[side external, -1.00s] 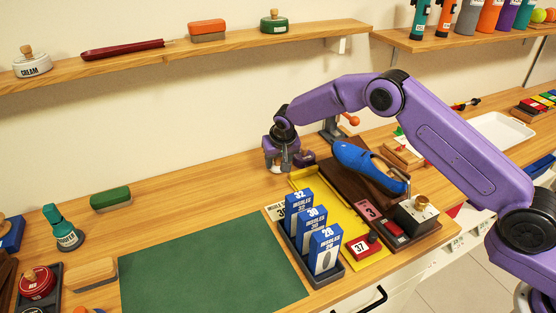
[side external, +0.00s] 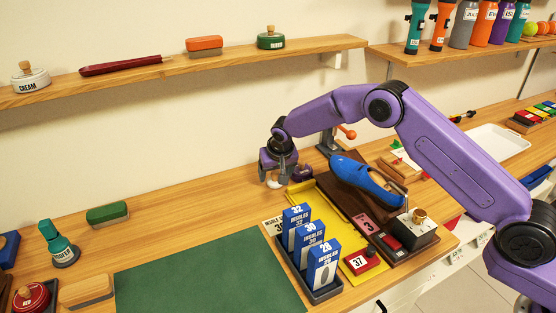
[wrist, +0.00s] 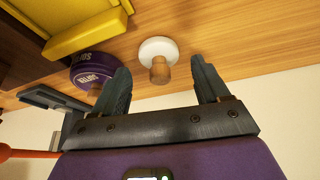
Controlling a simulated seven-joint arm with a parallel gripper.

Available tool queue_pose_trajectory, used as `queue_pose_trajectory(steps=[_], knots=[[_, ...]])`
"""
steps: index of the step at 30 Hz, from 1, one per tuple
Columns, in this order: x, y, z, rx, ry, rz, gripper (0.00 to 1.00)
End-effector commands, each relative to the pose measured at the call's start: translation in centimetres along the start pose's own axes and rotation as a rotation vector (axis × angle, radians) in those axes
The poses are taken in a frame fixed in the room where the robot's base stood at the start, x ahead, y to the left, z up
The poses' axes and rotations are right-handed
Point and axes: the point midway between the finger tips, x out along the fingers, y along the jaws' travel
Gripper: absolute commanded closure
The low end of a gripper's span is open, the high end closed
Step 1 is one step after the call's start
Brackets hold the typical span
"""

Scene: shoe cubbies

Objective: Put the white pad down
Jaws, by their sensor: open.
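The white pad (wrist: 158,46) is a round white disc with a wooden knob, lying on the wooden bench in the wrist view. Its knob points towards my gripper (wrist: 162,76). The fingers are open, one on each side of the knob's line, with gaps between them and the knob. In the side external view, my gripper (side external: 277,172) is just above the bench, and the white pad (side external: 274,184) shows low at its fingers, partly hidden by them.
A purple tin (wrist: 93,68) stands close beside the pad, near one finger. A yellow tray (side external: 330,208) lies beyond it. Blue insole boxes (side external: 310,238) stand in front, next to a green mat (side external: 210,270). Bare bench lies left of my gripper.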

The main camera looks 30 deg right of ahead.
Motion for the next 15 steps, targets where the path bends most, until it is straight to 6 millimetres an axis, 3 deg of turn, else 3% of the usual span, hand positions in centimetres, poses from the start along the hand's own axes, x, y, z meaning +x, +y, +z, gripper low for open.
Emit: queue_pose_trajectory(steps=[15], knots=[[-9.0, -0.1, 0.0, -0.001, 0.001, -0.001, 0.25]])
